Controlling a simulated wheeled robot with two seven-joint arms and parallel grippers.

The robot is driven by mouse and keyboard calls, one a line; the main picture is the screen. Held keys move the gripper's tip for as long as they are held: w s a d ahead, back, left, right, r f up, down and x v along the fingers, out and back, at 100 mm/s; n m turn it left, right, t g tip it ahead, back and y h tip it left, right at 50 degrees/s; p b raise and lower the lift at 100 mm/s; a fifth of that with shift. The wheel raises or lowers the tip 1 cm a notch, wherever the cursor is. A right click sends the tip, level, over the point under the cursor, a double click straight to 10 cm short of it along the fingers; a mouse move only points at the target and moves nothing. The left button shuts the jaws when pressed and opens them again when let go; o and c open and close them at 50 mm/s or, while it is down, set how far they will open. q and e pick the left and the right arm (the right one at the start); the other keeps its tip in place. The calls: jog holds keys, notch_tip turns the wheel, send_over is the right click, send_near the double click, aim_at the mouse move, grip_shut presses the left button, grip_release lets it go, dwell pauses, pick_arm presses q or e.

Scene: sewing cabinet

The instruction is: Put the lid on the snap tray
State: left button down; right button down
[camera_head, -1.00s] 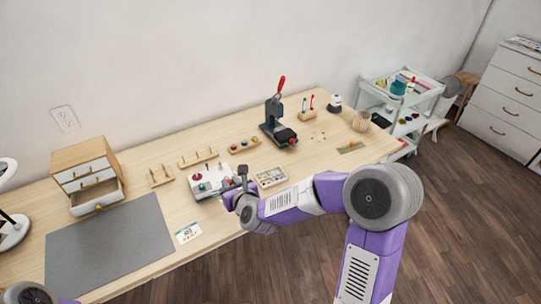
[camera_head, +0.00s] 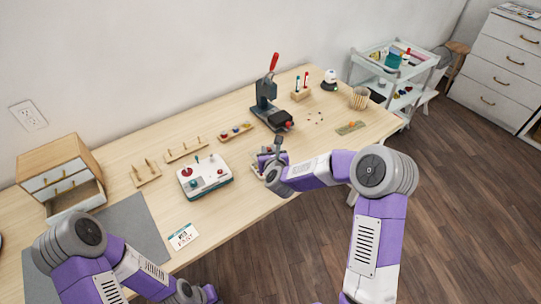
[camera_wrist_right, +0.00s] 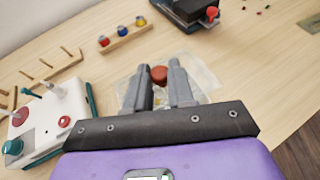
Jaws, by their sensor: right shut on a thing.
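In the head view my right gripper (camera_head: 275,150) is over the snap tray (camera_head: 256,166), of which only an edge shows behind the gripper and wrist. In the right wrist view the gripper (camera_wrist_right: 158,82) is shut on a red knob (camera_wrist_right: 158,73) at its fingertips. A clear, see-through sheet, seemingly the lid (camera_wrist_right: 203,76), spreads around the knob over the tray. I cannot tell whether lid and tray touch.
A white box with knobs and pegs (camera_head: 204,178) stands left of the gripper. A dark press with a red handle (camera_head: 268,100) and a small rack of colored pieces (camera_head: 235,133) stand behind. A card (camera_head: 183,236) lies near the front edge.

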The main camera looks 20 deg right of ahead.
jog(key=shift+w+d+f, duration=0.15)
jog(key=shift+w+f, duration=0.25)
jog(key=shift+f, duration=0.4)
jog(key=shift+f+b, duration=0.9)
jog(key=shift+f, duration=1.1)
jog(key=shift+b, duration=0.4)
jog(key=shift+f+b, duration=0.4)
jog(key=shift+b, duration=0.8)
dwell(0.5)
dwell(0.3)
jog(key=c, duration=0.9)
grip_release()
jog(key=shift+s, duration=0.1)
jog(key=p+v, duration=0.1)
jog(key=v, duration=0.6)
jog(key=shift+s+r, duration=0.15)
jog(key=shift+s, duration=0.1)
